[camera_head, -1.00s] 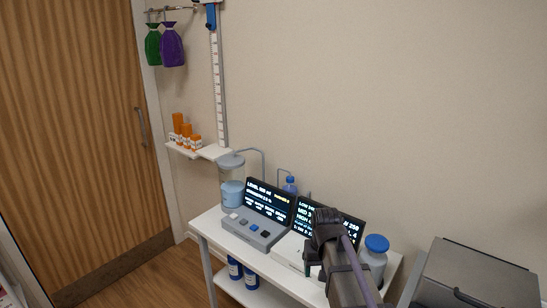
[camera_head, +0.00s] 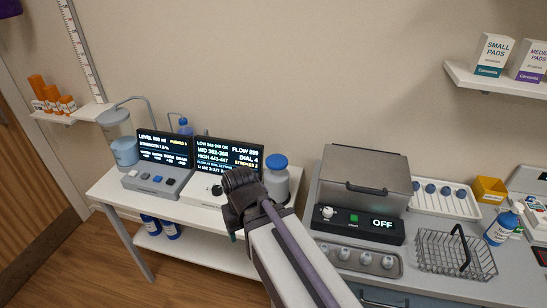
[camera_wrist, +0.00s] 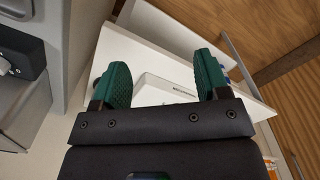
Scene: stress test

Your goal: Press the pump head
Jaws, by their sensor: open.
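My gripper (camera_head: 240,195) is in front of the white bench in the head view, its fingertips mostly hidden. In the wrist view my gripper (camera_wrist: 160,75) shows two green fingers spread apart with nothing between them. I cannot single out the pump head for certain. A blue bottle with a small top (camera_head: 499,229) stands at the right end of the grey counter, well away from my gripper. Another small blue-topped bottle (camera_head: 185,126) stands behind the display units, partly hidden.
The white bench (camera_head: 172,207) carries a level display unit (camera_head: 165,149), a flow display unit (camera_head: 228,155) and a blue-capped jar (camera_head: 276,178). To the right are a lidded heater reading OFF (camera_head: 360,185), a vial tray (camera_head: 357,260) and a wire basket (camera_head: 455,252).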

